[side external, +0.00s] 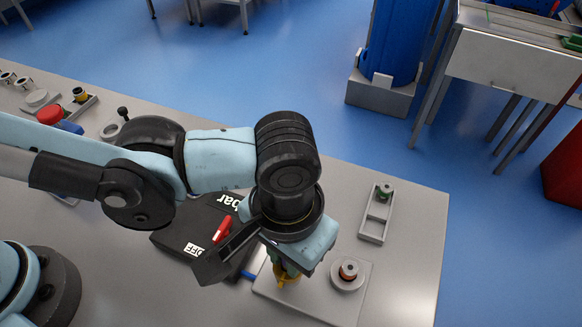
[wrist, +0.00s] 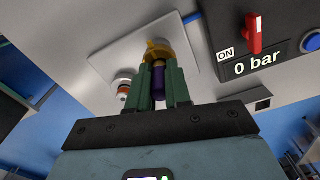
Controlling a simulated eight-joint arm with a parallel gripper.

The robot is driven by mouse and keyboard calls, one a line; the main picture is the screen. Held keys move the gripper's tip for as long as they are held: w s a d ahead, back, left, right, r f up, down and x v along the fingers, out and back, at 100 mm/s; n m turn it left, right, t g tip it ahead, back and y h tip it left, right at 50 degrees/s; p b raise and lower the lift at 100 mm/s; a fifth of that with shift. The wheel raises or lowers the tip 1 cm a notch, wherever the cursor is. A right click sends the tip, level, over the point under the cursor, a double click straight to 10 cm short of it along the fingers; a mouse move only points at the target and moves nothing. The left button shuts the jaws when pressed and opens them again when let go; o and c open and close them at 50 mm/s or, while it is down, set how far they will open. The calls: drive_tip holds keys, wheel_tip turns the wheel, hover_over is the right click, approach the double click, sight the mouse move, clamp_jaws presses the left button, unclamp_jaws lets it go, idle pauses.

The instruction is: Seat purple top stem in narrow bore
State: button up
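The purple top stem (wrist: 158,82) stands between the two green fingers of my gripper (wrist: 162,88) in the wrist view. The fingers appear closed on its sides. A yellow collar-like part (wrist: 158,49) with a small side nub is at the stem's far end, over the light grey plate. The yellow part (side external: 287,277) also shows below my gripper (side external: 284,262) in the side view, where the wrist hides most of the stem. I see no open narrow bore, and cannot tell whether the yellow part belongs to the stem or surrounds the bore.
A round grey holder with an orange-and-dark piece (side external: 348,269) is close right on the same plate (side external: 325,304). A grey carrier (side external: 373,229) with a green-topped piece is behind. A black box with a red lever (side external: 222,229) is left; its display (wrist: 258,66) reads 0 bar.

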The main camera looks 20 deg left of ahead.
drive_tip(key=o, duration=0.4)
drive_tip(key=shift+o, duration=0.2)
drive_tip(key=shift+r, duration=0.1)
wheel_tip(320, 180, up, 12)
drive_tip(key=w+a+n+t+h, duration=0.1)
drive_tip(key=w+a, duration=0.5)
drive_tip(key=a, duration=0.3)
drive_tip(key=w+a+f+n+t, duration=0.1)
drive_tip(key=a+f+t, duration=0.1)
drive_tip(key=a, duration=1.1)
drive_tip(key=w+a+f+n+t+y, duration=0.1)
drive_tip(key=a+f+t, duration=0.2)
drive_tip(key=a, duration=1)
drive_tip(key=shift+w+t, duration=0.2)
drive_tip(key=shift+t, duration=0.4)
